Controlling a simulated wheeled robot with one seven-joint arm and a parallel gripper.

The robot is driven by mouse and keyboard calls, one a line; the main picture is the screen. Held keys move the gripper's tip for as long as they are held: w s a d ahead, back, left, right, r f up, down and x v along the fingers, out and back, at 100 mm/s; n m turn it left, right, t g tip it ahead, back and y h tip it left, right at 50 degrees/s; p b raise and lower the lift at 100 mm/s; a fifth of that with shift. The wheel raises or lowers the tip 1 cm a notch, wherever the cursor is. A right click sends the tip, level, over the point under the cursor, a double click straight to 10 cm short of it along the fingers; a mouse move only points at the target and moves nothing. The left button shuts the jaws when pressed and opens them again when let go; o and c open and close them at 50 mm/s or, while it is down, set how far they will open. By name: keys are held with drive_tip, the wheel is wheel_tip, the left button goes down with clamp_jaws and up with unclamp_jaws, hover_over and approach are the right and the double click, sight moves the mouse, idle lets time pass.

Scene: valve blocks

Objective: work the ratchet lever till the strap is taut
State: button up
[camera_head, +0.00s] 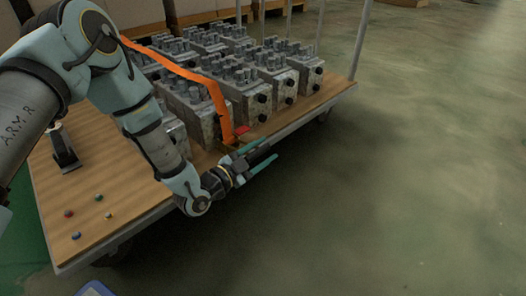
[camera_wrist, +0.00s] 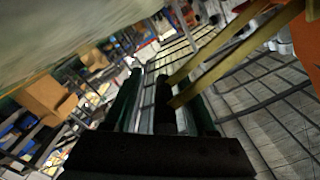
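The orange strap (camera_head: 218,105) runs over the valve blocks and down to the ratchet at the cart's near right edge. In the wrist view, part of it shows at the right edge (camera_wrist: 309,40). The ratchet lever (camera_wrist: 235,52) shows there as two brass-coloured bars meeting a black grip bar (camera_wrist: 163,92). My gripper (camera_head: 272,158) is at the cart edge by the ratchet. In the wrist view its green fingers (camera_wrist: 165,95) stand apart on either side of the black grip, with gaps visible. The ratchet body is small and partly hidden in the head view.
Several grey valve blocks (camera_head: 195,112) stand in rows on the wooden cart deck (camera_head: 115,185). A black and metal item (camera_head: 65,150) and several small coloured pieces (camera_head: 98,197) are on the deck's left. The floor (camera_head: 400,180) to the right is clear.

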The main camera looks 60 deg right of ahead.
drive_tip(key=p+v, duration=0.4)
drive_tip(key=v, duration=0.6)
drive_tip(key=shift+a, duration=0.4)
drive_tip(key=shift+w, duration=0.1)
